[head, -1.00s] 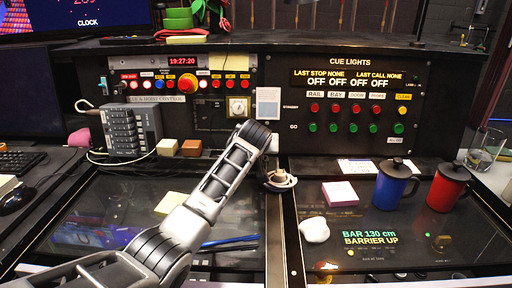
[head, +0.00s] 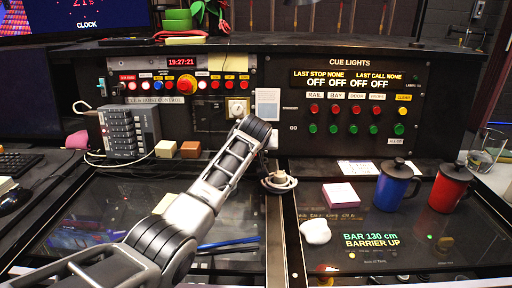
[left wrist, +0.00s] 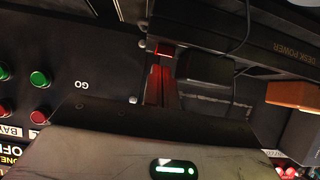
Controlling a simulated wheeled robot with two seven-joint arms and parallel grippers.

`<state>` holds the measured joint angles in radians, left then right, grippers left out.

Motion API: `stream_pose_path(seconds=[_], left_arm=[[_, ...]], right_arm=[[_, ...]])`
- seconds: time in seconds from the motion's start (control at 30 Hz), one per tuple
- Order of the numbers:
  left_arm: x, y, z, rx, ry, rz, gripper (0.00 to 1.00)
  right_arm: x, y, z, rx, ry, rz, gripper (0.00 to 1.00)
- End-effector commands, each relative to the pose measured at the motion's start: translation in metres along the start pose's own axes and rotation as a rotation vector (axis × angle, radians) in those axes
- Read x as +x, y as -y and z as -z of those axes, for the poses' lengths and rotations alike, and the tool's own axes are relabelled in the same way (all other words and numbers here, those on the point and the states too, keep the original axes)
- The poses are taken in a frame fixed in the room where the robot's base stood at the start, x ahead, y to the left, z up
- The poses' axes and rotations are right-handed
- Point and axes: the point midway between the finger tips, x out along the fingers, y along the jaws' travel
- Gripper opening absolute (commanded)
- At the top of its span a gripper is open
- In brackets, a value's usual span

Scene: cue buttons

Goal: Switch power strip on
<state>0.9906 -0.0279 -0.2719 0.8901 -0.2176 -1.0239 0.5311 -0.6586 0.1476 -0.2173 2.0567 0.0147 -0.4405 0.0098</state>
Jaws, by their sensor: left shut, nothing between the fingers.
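In the left wrist view, a black power strip (left wrist: 262,42) marked DESK POWER runs across the upper right. A black plug (left wrist: 207,68) with a cord sits along it. A small red part (left wrist: 162,49), which looks like its switch, shows at the strip's left end. My left gripper (left wrist: 160,70) is shut and empty, its fingertips close to this red part. I cannot tell whether they touch it. The switch's position is not clear. In the head view my left arm hides the gripper and the strip. My right gripper is not in view.
The cue panel (head: 450,110) stands behind, with red and green buttons. A blue mug (head: 392,188) and a red mug (head: 449,187) stand at the right.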

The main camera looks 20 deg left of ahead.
Motion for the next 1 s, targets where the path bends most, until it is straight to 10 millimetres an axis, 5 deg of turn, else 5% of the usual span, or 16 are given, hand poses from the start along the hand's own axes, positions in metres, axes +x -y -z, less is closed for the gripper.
stream_pose_path(seconds=[0.23, 0.43, 0.53, 1.0], left_arm=[[0.000, 0.000, 0.000, -0.001, 0.000, 0.000, 0.00], [-0.018, 0.005, 0.032, -0.005, -0.002, 0.004, 0.00], [-0.027, 0.007, 0.042, -0.008, -0.002, 0.006, 0.00], [-0.105, 0.006, 0.066, -0.007, -0.001, 0.005, 0.00]], right_arm=[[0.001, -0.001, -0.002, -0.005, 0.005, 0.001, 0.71], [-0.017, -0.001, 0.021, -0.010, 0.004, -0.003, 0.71], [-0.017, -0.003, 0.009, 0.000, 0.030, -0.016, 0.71], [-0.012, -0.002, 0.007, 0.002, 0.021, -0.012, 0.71]])
